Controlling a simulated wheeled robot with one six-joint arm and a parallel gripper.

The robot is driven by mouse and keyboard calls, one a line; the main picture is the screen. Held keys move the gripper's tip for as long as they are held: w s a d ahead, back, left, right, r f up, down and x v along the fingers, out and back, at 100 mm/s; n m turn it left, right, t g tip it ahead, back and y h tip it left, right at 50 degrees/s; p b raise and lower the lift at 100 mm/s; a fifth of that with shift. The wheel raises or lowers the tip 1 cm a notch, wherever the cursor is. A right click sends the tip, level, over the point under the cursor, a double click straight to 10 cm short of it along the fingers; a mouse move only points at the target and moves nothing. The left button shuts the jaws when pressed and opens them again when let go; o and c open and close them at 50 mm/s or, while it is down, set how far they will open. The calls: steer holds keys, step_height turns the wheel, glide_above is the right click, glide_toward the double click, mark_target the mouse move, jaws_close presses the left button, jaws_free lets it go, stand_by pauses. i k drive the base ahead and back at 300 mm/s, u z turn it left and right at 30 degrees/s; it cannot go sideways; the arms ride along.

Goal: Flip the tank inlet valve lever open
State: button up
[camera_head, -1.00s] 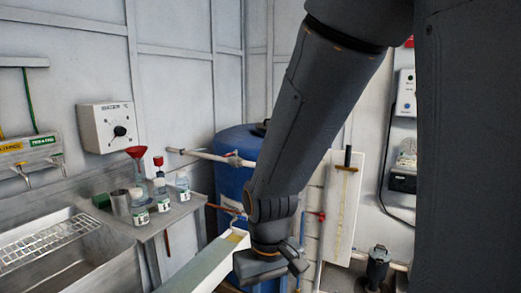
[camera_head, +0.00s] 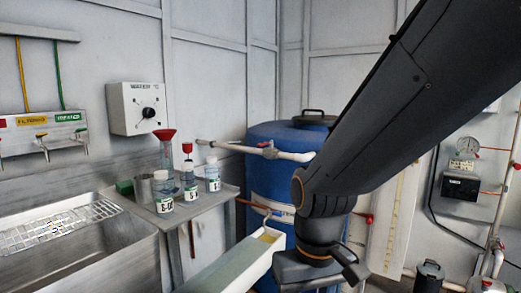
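The blue tank (camera_head: 270,177) stands in the middle of the head view, partly covered by my arm. A white pipe (camera_head: 225,146) runs across its upper front, with a small valve (camera_head: 267,147) on it; its lever is too small to read as open or shut. A lower pipe with a red part (camera_head: 259,207) crosses the tank's front. My gripper (camera_head: 318,270) hangs low in front of the tank's right side, below and to the right of the valve and apart from it. Its fingertips are not clear.
A steel sink (camera_head: 90,245) and a side shelf with bottles (camera_head: 190,181) and a red funnel (camera_head: 165,134) stand at left. A long pale trough (camera_head: 235,262) lies in front of the tank. Gauges and pipes (camera_head: 468,145) are at right.

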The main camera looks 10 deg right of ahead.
mark_target(263, 144)
steer(key=z, duration=0.6)
steer(key=i, duration=1.05)
steer(key=u, duration=0.35)
